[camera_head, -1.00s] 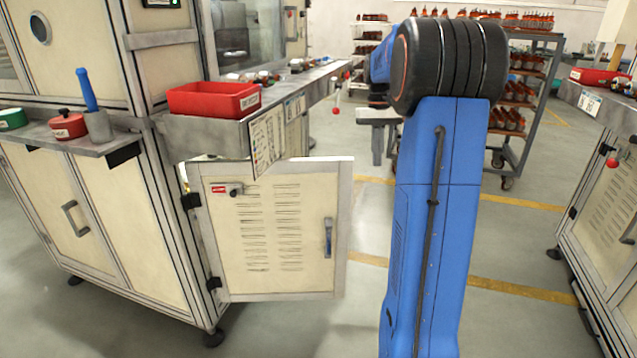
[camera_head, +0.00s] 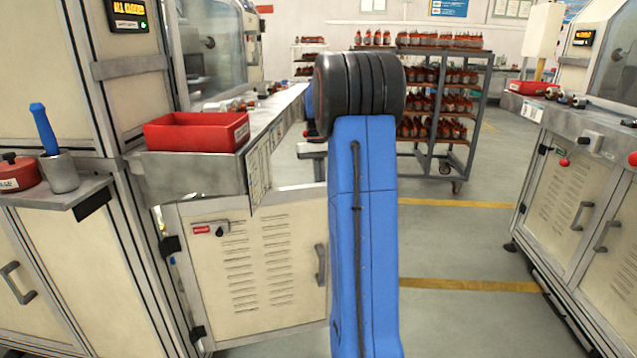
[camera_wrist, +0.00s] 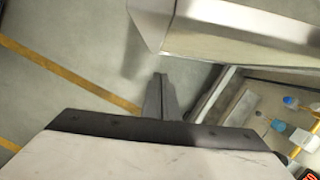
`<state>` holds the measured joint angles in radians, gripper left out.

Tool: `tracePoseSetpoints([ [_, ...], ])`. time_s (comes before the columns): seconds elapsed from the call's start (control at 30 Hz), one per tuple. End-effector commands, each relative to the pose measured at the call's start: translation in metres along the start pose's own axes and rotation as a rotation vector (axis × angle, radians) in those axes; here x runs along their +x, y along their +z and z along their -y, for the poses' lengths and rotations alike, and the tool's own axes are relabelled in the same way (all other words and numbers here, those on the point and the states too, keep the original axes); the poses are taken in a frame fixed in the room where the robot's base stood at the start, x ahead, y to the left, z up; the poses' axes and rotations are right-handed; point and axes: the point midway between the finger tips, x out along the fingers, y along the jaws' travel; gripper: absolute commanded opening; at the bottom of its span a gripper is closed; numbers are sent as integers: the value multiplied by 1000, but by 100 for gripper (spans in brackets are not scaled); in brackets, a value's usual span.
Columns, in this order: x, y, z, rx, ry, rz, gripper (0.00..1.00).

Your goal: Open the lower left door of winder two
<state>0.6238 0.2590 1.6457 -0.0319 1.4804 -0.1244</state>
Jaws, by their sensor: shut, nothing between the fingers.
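The left winder's vented lower door (camera_head: 262,262) stands swung open on its left hinges in the head view. Its grey handle (camera_head: 320,265) is beside my blue arm, which hides the door's free edge. Next to it, a closed panel of the same machine has a grey handle (camera_head: 17,284). My gripper (camera_wrist: 160,92) shows in the wrist view, its fingers together and empty. An open cabinet interior (camera_wrist: 270,112) with blue and orange parts lies to its right. The head view does not show the fingers. I cannot tell whether they touch the door.
A metal shelf (camera_head: 190,172) with a red bin (camera_head: 197,132) juts above the open door. A second winder (camera_head: 585,190) stands at the right, its lower doors closed. A loaded rack (camera_head: 440,110) is behind. Floor (camera_head: 455,245) between the machines is clear.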

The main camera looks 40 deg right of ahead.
Motion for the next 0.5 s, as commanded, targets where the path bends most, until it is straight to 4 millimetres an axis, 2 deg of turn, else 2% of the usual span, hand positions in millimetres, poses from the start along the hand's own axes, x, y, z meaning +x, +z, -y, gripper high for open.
tracePoseSetpoints([
  [0.3, 57, 1, 0, 0, 0, 2, 0],
  [0.5, 63, 24, 0, 0, 0, -2, 0],
])
